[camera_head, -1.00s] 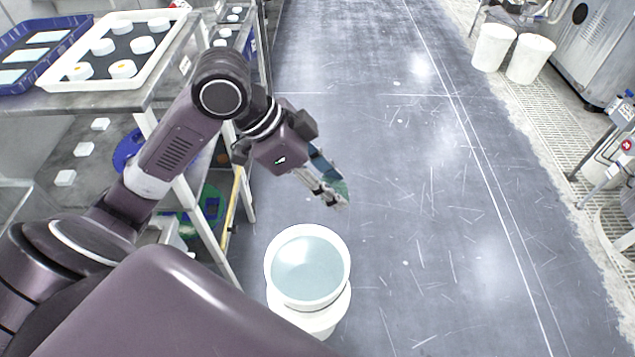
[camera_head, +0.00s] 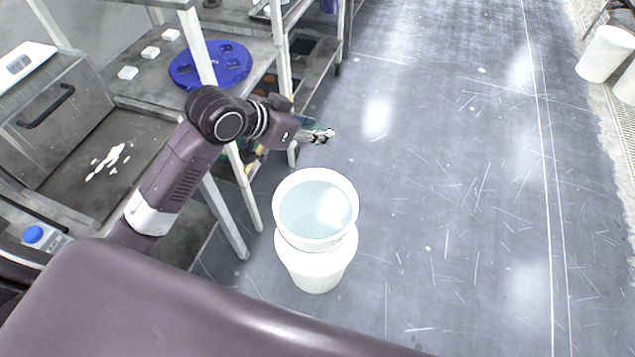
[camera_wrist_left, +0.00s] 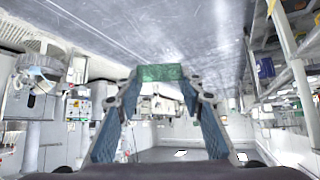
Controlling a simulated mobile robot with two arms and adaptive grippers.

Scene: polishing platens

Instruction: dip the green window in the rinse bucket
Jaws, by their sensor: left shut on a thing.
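The rinse bucket (camera_head: 316,205) is a white round bucket of clear water, resting on a white base on the floor. My left gripper (camera_head: 322,135) is beyond the bucket, above and apart from it in the head view. In the left wrist view the left gripper (camera_wrist_left: 160,80) is shut on the green window (camera_wrist_left: 160,72), a small green piece between its fingertips. In the head view the window is mostly hidden by the fingers. My right gripper is not in view.
A metal bench with white legs (camera_head: 222,190) stands left of the bucket, close to my left arm. A blue perforated disc (camera_head: 210,65) lies on its shelf. White bins (camera_head: 606,54) stand at the far right. The floor right of the bucket is clear.

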